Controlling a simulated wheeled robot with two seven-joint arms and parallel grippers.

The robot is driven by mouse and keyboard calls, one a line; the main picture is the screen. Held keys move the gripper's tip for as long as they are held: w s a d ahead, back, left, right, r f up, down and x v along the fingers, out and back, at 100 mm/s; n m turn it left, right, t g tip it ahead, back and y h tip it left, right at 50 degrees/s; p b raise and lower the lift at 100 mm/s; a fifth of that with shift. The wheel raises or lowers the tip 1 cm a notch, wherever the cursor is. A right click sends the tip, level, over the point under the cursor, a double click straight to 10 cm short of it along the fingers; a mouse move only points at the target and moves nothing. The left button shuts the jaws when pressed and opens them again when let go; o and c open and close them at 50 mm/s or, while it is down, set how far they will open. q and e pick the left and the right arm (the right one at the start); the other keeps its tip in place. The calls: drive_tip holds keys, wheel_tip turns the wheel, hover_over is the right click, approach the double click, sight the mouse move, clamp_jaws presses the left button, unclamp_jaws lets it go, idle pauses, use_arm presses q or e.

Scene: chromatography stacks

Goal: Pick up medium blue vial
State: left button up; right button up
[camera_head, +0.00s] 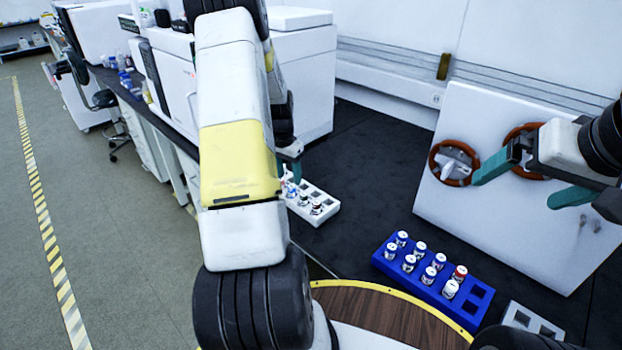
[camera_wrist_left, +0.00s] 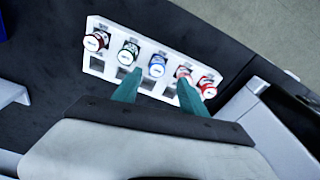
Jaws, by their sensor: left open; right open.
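A white rack (camera_wrist_left: 109,70) holds several vials in a row in the left wrist view. The blue-capped vial (camera_wrist_left: 157,65) is in the middle, between a green-capped vial (camera_wrist_left: 128,52) and a red-capped one (camera_wrist_left: 182,72). My left gripper (camera_wrist_left: 158,77) is open and empty, its teal fingertips on either side of the blue-capped vial. I cannot tell its height above the rack. The white rack (camera_head: 321,211) also shows in the head view, partly hidden by my left arm. My right gripper (camera_head: 514,190) is open and empty in front of the white panel.
A white panel (camera_head: 480,130) with two brown rings stands at the right. The dark bench top between the racks is clear.

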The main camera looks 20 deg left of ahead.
sight(291, 186)
use_arm(q)
drive_tip(key=f, duration=0.5)
drive_tip(key=shift+w+d+f, duration=0.15)
drive_tip(key=shift+d+f, duration=0.15)
clamp_jaws()
